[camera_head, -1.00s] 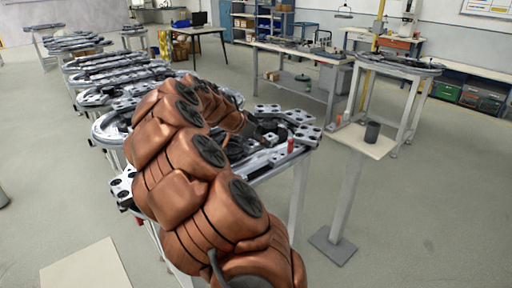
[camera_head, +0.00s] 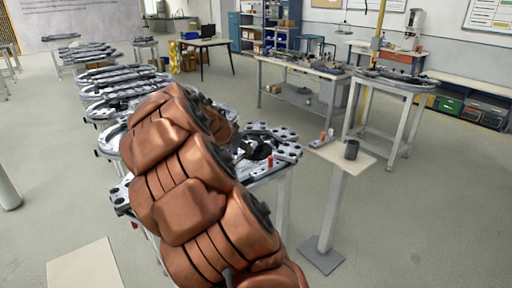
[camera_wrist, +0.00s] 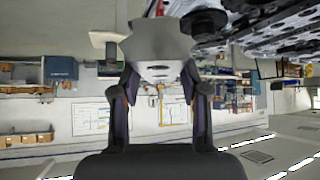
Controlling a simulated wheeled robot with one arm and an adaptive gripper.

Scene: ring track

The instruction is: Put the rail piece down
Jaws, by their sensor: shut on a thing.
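In the wrist view my gripper (camera_wrist: 160,88) has its two dark fingers closed on a grey piece with a pale, light face, which I take to be the rail piece (camera_wrist: 158,46). It sits at the fingertips, and the track's grey and black parts (camera_wrist: 270,30) lie beyond it at the upper right. I cannot tell whether the piece touches the track. In the head view my copper arm covers much of the near track table (camera_head: 283,150), and the held piece cannot be made out clearly.
Several track tables (camera_head: 120,90) run back at the left. A workbench (camera_head: 300,68) and a round-topped table (camera_head: 390,82) stand behind. Floor at right is clear.

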